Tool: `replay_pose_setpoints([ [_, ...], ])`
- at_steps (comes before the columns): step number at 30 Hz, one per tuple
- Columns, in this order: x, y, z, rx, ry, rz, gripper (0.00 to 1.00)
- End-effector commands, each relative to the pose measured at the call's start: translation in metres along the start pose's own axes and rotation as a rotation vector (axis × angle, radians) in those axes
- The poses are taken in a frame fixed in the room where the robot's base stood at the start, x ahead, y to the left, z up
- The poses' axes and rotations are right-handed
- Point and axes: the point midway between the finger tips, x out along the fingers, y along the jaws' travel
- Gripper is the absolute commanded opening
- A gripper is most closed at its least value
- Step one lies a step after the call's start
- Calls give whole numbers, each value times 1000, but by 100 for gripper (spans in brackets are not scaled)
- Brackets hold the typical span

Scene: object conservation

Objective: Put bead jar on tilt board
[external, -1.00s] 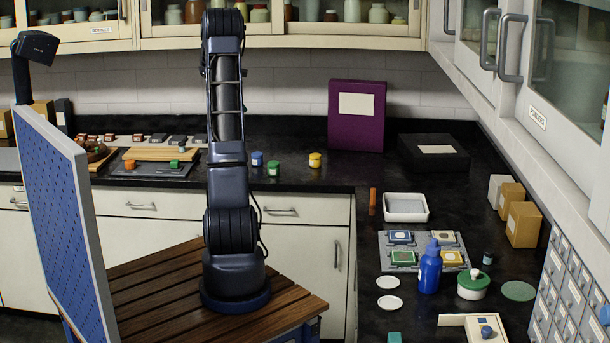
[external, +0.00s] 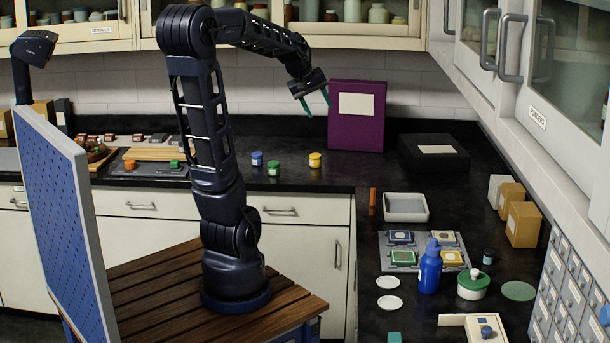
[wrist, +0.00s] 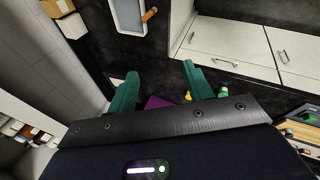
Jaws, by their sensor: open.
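Three small lidded jars stand on the back black counter: a blue one (external: 257,159), a green one (external: 273,169) and a yellow one (external: 315,160). I cannot tell which is the bead jar. The yellow jar (wrist: 188,96) and a green one (wrist: 222,93) also show, partly hidden, in the wrist view. A wooden board (external: 160,153) with a grey plate lies left of them; I cannot tell whether it is the tilt board. My gripper (external: 317,109) is open and empty, high above the yellow jar. Its green fingers also show in the wrist view (wrist: 160,70).
A purple box (external: 356,134) stands against the back wall, close right of my gripper. A flat black box (external: 435,152) lies beyond it. Wall cabinets hang above.

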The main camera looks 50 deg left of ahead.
Motion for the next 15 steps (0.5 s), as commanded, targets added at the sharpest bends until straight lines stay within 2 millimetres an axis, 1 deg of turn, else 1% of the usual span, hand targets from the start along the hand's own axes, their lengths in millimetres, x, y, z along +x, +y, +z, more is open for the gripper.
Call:
replay_pose_setpoints([
  [1, -4, -1, 24, 82, -3, -5, 51],
  [6, -13, -18, 90, 367, -10, -36, 51],
  [8, -15, -26, 111, 467, -12, -47, 51],
  [9, -17, -32, 125, 534, -12, -54, 51],
  [12, -19, -49, 155, 696, -11, -70, 51],
  [15, -20, -66, 179, 838, -9, -85, 51],
])
